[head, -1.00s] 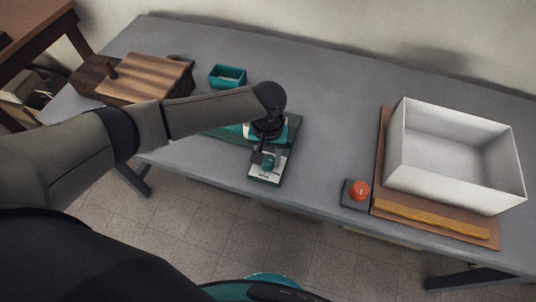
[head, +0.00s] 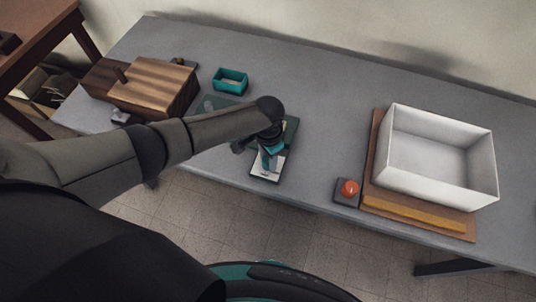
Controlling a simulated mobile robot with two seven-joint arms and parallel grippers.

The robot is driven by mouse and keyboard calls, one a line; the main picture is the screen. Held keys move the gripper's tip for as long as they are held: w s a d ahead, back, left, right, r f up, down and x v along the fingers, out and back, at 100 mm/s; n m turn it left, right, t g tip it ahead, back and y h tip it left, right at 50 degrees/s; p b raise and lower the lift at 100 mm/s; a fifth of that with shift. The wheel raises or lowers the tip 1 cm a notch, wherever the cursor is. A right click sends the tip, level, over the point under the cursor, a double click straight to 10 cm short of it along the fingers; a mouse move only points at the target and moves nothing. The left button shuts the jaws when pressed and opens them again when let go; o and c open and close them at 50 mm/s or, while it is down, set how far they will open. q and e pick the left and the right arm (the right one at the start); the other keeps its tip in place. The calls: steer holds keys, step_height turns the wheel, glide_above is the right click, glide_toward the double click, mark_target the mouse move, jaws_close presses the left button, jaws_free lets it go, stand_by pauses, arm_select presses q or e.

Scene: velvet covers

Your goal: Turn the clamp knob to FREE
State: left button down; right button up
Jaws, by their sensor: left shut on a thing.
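The clamp unit has a dark green base (head: 290,135) near the table's front edge, left of the centre. A white label plate (head: 260,174) with dark marks lies at its front end; the lettering is too small to read. My left gripper (head: 267,157) points down over this plate and is shut on the clamp knob, which is mostly hidden by the fingers and wrist. I cannot tell which mark the knob points to. My right gripper is not in view.
A wooden box (head: 155,85) and a small teal tray (head: 230,80) stand to the left and behind. A red button (head: 349,188) on a dark base, a yellow bar (head: 415,213) and a large white bin (head: 440,160) are to the right. The table (head: 325,110) between is clear.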

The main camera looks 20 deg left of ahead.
mark_target(268, 160)
arm_select(q)
steer(key=m, duration=0.4)
steer(key=shift+m+p, duration=0.3)
steer(key=shift+p, duration=0.1)
steer(key=shift+m, duration=1.9)
steer(key=shift+d, duration=0.1)
steer(key=shift+c, duration=2.1)
jaws_free()
steer(key=shift+r+p, duration=0.35)
steer(key=shift+r, duration=0.2)
step_height(268, 160, up, 14)
steer(key=p, duration=0.3)
